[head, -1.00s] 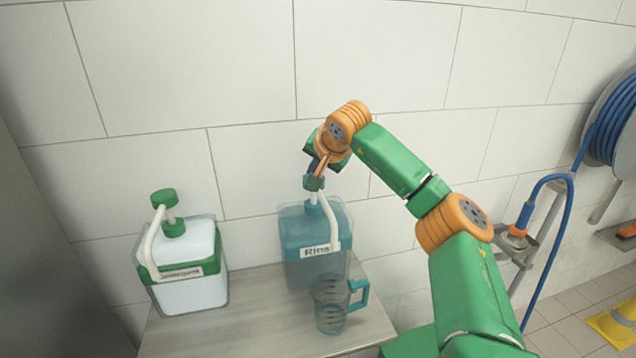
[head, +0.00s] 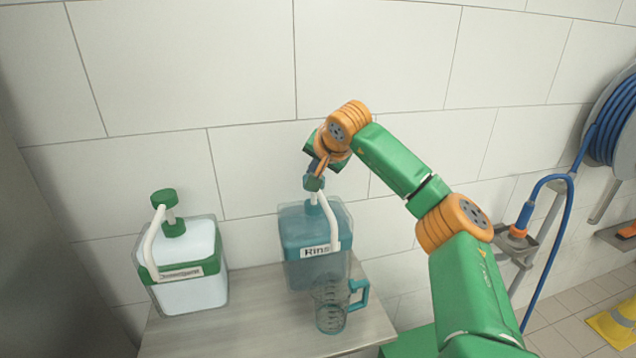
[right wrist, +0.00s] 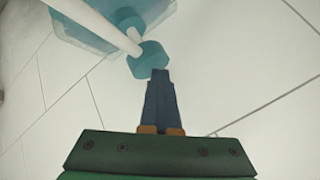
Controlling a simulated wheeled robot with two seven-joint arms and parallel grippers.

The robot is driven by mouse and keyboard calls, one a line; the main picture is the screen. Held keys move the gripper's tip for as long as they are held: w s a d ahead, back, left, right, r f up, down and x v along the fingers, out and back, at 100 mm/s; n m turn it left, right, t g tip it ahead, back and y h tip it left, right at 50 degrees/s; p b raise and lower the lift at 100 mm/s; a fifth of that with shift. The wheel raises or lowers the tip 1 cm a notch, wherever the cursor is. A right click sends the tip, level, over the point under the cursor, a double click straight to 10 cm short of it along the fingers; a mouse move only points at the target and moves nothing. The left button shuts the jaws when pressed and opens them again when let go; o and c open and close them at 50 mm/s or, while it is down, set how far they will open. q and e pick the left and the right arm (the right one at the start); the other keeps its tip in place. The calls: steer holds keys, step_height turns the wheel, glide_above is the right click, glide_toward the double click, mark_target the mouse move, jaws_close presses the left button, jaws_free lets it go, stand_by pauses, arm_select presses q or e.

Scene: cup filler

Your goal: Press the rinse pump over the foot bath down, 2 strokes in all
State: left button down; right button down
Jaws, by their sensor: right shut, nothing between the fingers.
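The rinse pump is a teal see-through canister (head: 317,262) with a white label reading "Rins", a teal pump head (head: 313,183) and a white spout (head: 329,220). The pump head also shows in the right wrist view (right wrist: 148,60). A clear measuring jug (head: 331,308) with a teal handle stands below the spout. I make out no foot bath. My right gripper (head: 319,168) is shut and empty, its fingertips just above the pump head; whether they touch it I cannot tell. The fingers also show in the right wrist view (right wrist: 160,75). My left gripper is out of view.
A white canister (head: 190,290) with a green band and green pump stands to the left on the same grey worktop (head: 245,330). A tiled wall (head: 200,70) is close behind. A blue hose reel (head: 615,120) and a yellow floor sign (head: 615,325) are at the right.

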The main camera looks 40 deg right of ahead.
steer(key=shift+f, duration=0.8)
stand_by(0.4)
steer(key=shift+r+p, duration=0.7)
steer(key=shift+r, duration=0.05)
step_height(320, 180, up, 6)
steer(key=p, duration=0.7)
steer(key=shift+r, duration=0.2)
steer(key=shift+f, duration=0.2)
steer(key=shift+w+d, duration=0.1)
